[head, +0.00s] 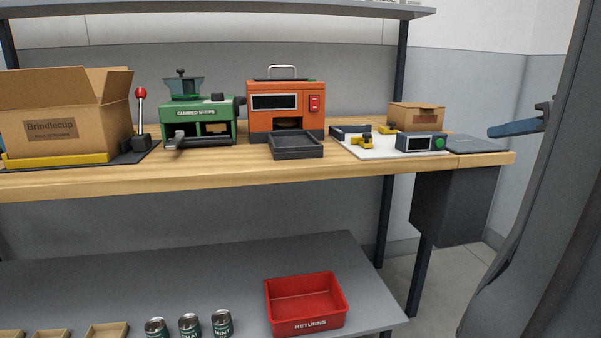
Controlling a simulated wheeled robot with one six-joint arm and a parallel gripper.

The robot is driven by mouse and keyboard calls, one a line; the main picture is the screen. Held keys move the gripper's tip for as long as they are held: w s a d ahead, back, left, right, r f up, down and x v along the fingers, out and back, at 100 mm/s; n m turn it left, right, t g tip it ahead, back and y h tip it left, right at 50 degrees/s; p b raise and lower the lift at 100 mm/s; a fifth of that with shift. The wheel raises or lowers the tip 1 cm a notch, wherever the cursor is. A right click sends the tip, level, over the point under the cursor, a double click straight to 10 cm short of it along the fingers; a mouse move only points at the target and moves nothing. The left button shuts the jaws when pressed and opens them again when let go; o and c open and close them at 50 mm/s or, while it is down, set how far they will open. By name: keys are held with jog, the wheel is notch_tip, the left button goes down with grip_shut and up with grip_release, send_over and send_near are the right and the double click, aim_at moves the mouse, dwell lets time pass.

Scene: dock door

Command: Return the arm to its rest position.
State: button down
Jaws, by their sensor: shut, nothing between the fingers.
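My gripper (492,132) shows at the right of the head view, with its blue fingers pointing left. It is shut and holds nothing. It is in front of the pale wall, to the right of the workbench end and apart from the things on the bench. A large dark grey part of my arm (568,210) fills the right edge of the view and hides what is behind it.
The wooden workbench (350,165) bears an open cardboard box (65,125), a green machine (195,125), an orange machine (270,97) and a small carton (415,116). A red bin (306,302) and several cans (190,325) stand on the lower shelf (230,275).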

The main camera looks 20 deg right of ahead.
jog(key=w+a+f+n+g+y, duration=0.1)
jog(key=w+a+f+g+y, duration=0.3)
jog(key=a, duration=0.7)
jog(key=w+a+f+g, duration=0.15)
jog(key=a+f, duration=0.35)
jog(key=a, duration=0.5)
jog(key=w+a+f+n+g+y, duration=0.1)
jog(key=w+a+f+g+y, duration=0.3)
jog(key=a, duration=0.7)
jog(key=s+a+f+n+g+h, duration=0.1)
jog(key=s+a+f+h, duration=0.1)
jog(key=s+a+f, duration=0.35)
jog(key=s+a+f+n+g+h, duration=0.25)
jog(key=s+a, duration=0.35)
jog(key=a, duration=0.4)
jog(key=s+a+f+n+g+h, duration=0.1)
jog(key=s+a+f+h, duration=0.25)
jog(key=s+a, duration=0.35)
jog(key=d+r+m+p, duration=0.5)
jog(key=d+r+p, duration=0.7)
jog(key=p, duration=1.1)
notch_tip(320, 180, up, 3)
jog(key=shift+w+d+r, duration=0.15)
jog(key=shift+w+d, duration=0.1)
jog(key=shift+w, duration=0.05)
